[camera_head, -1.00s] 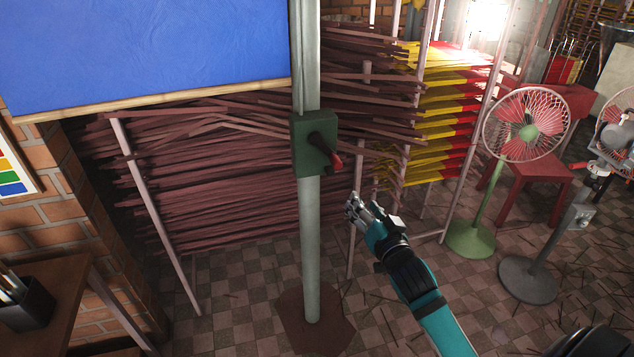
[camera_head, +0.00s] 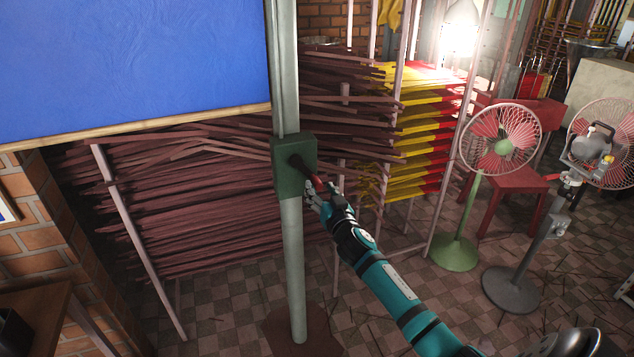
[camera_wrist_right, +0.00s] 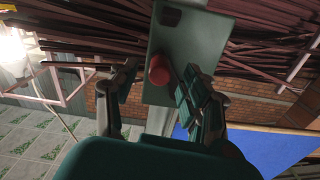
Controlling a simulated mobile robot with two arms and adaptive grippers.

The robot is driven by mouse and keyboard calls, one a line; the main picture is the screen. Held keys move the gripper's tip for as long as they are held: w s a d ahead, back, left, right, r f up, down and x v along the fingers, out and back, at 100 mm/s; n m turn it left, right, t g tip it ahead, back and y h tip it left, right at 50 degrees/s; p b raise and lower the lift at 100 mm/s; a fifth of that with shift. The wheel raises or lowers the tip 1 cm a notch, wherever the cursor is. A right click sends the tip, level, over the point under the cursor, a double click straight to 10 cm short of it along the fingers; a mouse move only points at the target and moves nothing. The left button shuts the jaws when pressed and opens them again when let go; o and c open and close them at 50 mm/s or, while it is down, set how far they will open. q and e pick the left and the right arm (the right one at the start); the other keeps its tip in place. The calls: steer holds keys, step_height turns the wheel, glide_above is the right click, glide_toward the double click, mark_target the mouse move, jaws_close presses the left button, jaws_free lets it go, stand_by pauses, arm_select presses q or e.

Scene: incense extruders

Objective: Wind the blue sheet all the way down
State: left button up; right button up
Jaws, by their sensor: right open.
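The blue sheet (camera_head: 130,68) hangs at the upper left in the head view, with a pale wooden bar (camera_head: 140,127) along its lower edge. A green crank box (camera_head: 293,166) sits on a grey post (camera_head: 292,240) right of the sheet. Its dark crank has a red handle (camera_head: 316,182), partly hidden by my right gripper (camera_head: 316,196). In the right wrist view, the red handle (camera_wrist_right: 158,70) lies between the spread fingers of my right gripper (camera_wrist_right: 163,92), which is open. Contact with the handle cannot be told. My left gripper is not in view.
Racks of brown incense sticks (camera_head: 210,200) stand behind the post. A green-based fan (camera_head: 500,140) and a red stool (camera_head: 515,185) stand to the right. A wooden table (camera_head: 40,310) is at the lower left. Checkered floor is open around the post base.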

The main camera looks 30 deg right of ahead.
mark_target(319, 188)
steer(key=shift+x, duration=1.25)
steer(key=shift+w, duration=0.4)
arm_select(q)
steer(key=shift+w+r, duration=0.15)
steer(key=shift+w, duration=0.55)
arm_select(e)
steer(key=shift+d, duration=0.1)
jaws_close()
